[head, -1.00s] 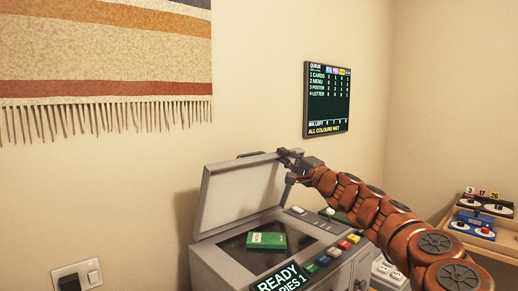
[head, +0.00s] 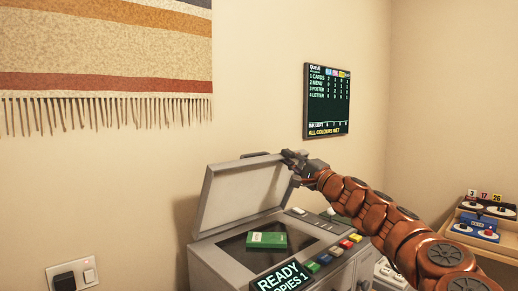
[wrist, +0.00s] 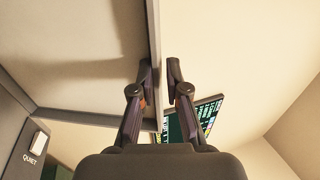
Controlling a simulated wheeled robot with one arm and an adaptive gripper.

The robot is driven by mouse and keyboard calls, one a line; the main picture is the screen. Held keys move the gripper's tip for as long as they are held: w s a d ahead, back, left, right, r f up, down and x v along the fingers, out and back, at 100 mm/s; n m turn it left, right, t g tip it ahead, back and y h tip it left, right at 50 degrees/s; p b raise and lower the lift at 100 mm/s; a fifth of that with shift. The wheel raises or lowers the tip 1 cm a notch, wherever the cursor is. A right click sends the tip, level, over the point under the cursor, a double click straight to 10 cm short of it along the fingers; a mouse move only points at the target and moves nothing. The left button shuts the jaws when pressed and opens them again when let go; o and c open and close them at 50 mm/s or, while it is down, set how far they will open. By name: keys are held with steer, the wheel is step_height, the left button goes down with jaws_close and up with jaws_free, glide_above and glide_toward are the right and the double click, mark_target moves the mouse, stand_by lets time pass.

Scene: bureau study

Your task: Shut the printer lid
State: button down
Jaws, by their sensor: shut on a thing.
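The grey printer (head: 230,262) stands against the wall with its lid (head: 238,197) raised, tilted back from the glass. A green box or book (head: 267,240) lies on the dark glass (head: 232,244). My gripper (head: 290,157) is at the lid's upper right corner, with its jaws shut on the lid's edge. In the wrist view the two fingers of my gripper (wrist: 159,75) stand on either side of the lid edge (wrist: 154,45). The lid's underside (wrist: 80,55) fills the left of that view.
A display reading READY (head: 283,277) and coloured buttons (head: 335,251) line the printer's front. A queue board (head: 327,101) hangs on the wall. A wooden tray (head: 460,222) with ink items is at the right. A fringed hanging (head: 110,50) is at upper left.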

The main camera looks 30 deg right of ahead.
steer(key=s+b, duration=0.2)
steer(key=b, duration=0.1)
steer(key=shift+d+f+t, duration=0.2)
steer(key=shift+f+t, duration=0.1)
stand_by(0.3)
steer(key=shift+f+b, duration=0.1)
steer(key=shift+b, duration=0.2)
steer(key=s+f+b, duration=0.1)
steer(key=b, duration=0.2)
steer(key=s+f+t+b, duration=0.1)
steer(key=s+b, duration=0.1)
steer(key=b, duration=0.1)
steer(key=shift+d+b, duration=0.2)
steer(key=shift+b, duration=0.2)
steer(key=c, duration=1.4)
jaws_free()
steer(key=o, duration=0.7)
steer(key=shift+a+f, duration=0.1)
